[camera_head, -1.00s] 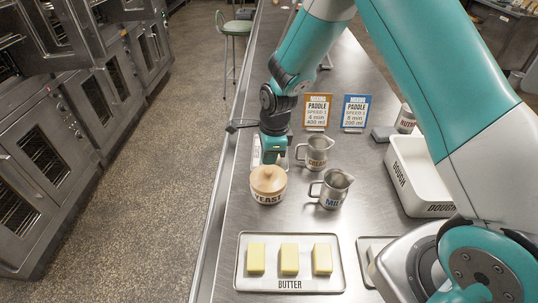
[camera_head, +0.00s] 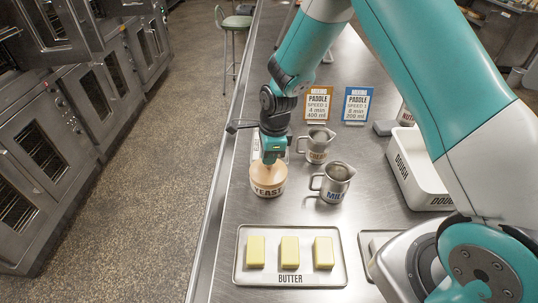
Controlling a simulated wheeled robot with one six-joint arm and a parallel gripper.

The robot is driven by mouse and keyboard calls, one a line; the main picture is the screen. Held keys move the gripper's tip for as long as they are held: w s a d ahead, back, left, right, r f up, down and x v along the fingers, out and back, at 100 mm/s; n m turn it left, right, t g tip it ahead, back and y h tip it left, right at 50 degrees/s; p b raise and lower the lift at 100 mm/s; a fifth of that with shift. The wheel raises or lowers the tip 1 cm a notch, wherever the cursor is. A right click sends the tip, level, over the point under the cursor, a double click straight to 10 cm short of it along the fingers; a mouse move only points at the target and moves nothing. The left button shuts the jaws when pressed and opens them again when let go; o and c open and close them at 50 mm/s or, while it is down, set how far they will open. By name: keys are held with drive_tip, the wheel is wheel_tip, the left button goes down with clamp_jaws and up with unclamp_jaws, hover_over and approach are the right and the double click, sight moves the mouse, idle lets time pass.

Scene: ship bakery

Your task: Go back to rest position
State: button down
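My gripper (camera_head: 268,160) points down right at the wooden lid of the yeast jar (camera_head: 268,190), in the upper middle of the head view. It hides the lid's knob. I cannot tell whether the fingers touch the lid or are open or shut. The jar stands upright on the steel counter (camera_head: 240,212), its lid on top. My arm comes in from the right and arches over the counter.
The milk jug (camera_head: 335,184) and cream jug (camera_head: 316,148) stand right of the jar. The butter tray (camera_head: 340,284) lies in front. Two mixing cards (camera_head: 318,103) (camera_head: 355,104) stand behind. The white dough tub (camera_head: 420,178) is at right. Ovens (camera_head: 60,130) line the left aisle.

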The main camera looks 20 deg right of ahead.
idle(0.4)
drive_tip(key=shift+r+p, duration=2.75)
drive_tip(key=shift+r, duration=0.8)
drive_tip(key=s+a+r+n+y+b, duration=0.2)
drive_tip(key=s+a+r+n+b, duration=0.2)
drive_tip(key=s+r+n+b, duration=0.65)
drive_tip(key=s+n+b, duration=0.3)
drive_tip(key=s+n, duration=1.2)
drive_tip(key=n, duration=0.2)
drive_tip(key=shift+s+a+f+y+b, duration=0.3)
drive_tip(key=shift+a+f+y, duration=0.1)
